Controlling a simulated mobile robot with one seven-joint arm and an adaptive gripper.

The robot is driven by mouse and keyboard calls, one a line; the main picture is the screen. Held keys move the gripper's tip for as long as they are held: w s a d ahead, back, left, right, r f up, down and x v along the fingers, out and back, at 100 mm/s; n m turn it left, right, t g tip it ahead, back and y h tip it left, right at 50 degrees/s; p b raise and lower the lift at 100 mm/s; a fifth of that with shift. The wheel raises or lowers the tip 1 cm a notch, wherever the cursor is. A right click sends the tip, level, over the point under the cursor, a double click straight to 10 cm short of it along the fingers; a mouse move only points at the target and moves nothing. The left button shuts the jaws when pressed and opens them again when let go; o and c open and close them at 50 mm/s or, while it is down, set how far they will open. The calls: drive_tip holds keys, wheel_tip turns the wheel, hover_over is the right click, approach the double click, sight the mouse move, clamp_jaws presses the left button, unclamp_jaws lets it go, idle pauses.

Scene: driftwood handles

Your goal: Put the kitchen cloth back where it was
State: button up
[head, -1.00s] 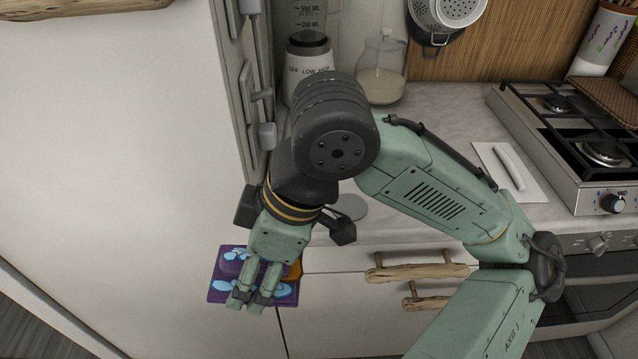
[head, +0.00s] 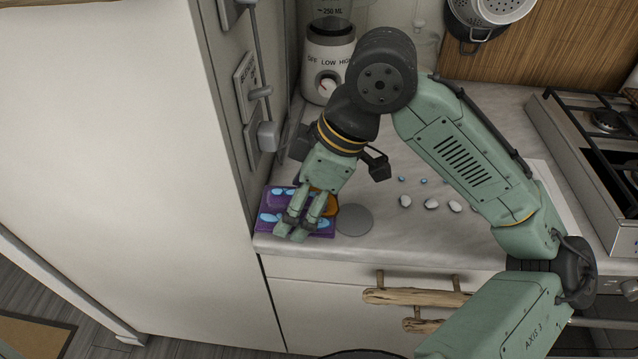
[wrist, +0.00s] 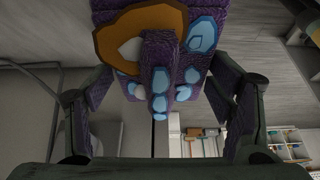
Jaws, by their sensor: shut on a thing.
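The kitchen cloth is purple with pale blue shapes and an orange patch. In the head view the cloth (head: 268,219) shows over the front left corner of the worktop, beside the tall white panel. My gripper (head: 292,227) points down and is shut on the cloth, its fingers partly covering it. In the wrist view the cloth (wrist: 205,65) bunches up between the fingers and hangs across the picture. I cannot tell whether the cloth touches the worktop.
A round grey disc (head: 354,219) lies just right of the cloth. Several pale pebbles (head: 431,204) lie further right on the worktop (head: 400,238). A blender (head: 328,62) stands behind, and the hob (head: 600,165) is at the right. A driftwood handle (head: 415,297) sticks out below the worktop edge.

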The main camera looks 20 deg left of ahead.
drive_tip(key=w, duration=0.2)
drive_tip(key=w+b, duration=0.1)
drive_tip(key=w, duration=0.4)
drive_tip(key=shift+w+d+f, duration=0.15)
drive_tip(key=shift+w+f, duration=0.15)
drive_tip(key=shift+f, duration=0.1)
wheel_tip(320, 180, down, 4)
drive_tip(key=b, duration=0.4)
drive_tip(key=shift+r, duration=0.25)
drive_tip(key=shift+f, duration=0.4)
drive_tip(key=o, duration=1)
drive_tip(key=shift+o, duration=0.2)
drive_tip(key=shift+d+r, duration=0.1)
drive_tip(key=shift+r, duration=0.55)
drive_tip(key=b+v, duration=0.1)
drive_tip(key=v, duration=1)
drive_tip(key=shift+r, duration=0.3)
